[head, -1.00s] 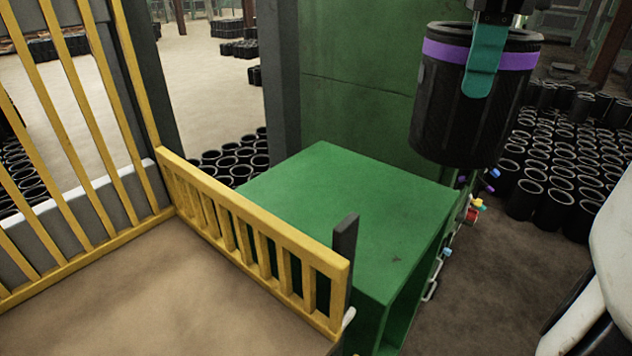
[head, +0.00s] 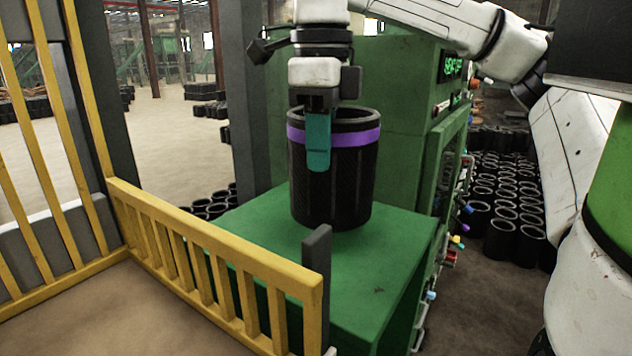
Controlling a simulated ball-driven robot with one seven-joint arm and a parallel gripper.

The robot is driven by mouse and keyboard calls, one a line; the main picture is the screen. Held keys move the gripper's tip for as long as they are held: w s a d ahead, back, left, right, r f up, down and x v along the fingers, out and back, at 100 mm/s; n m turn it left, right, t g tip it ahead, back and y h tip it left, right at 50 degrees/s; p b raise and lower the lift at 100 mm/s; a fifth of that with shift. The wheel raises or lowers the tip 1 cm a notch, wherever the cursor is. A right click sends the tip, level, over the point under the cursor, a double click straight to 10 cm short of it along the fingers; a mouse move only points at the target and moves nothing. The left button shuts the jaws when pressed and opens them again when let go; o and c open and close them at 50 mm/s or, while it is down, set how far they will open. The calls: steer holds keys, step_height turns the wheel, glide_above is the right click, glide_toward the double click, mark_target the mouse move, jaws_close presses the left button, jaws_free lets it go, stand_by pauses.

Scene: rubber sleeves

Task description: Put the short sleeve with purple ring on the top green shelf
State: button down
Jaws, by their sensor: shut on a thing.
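The short sleeve with purple ring (head: 352,180) is a black ribbed cylinder, open at the top, with a purple band below its rim. It is upright over the middle of the top green shelf (head: 400,258). Its bottom looks at or just above the shelf surface; I cannot tell whether it touches. My gripper (head: 318,142) comes down from above and is shut on the sleeve's near-left wall, with a teal finger on the outside. The other finger is hidden inside the sleeve.
A yellow railing (head: 215,265) and a dark post (head: 317,275) stand close in front of the shelf. A green machine (head: 405,90) rises behind it, with coloured knobs on its right side. Many black sleeves (head: 505,195) stand on the floor at right.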

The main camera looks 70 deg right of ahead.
steer(key=shift+w+f+b, duration=0.15)
steer(key=shift+f+b, duration=0.5)
steer(key=shift+f, duration=0.3)
steer(key=shift+w+f+b, duration=0.15)
steer(key=shift+f+b, duration=0.45)
steer(key=shift+f, duration=0.4)
steer(key=shift+f, duration=0.15)
steer(key=c, duration=1.1)
jaws_free()
steer(key=shift+c, duration=0.2)
step_height(320, 180, up, 12)
steer(key=shift+r, duration=0.2)
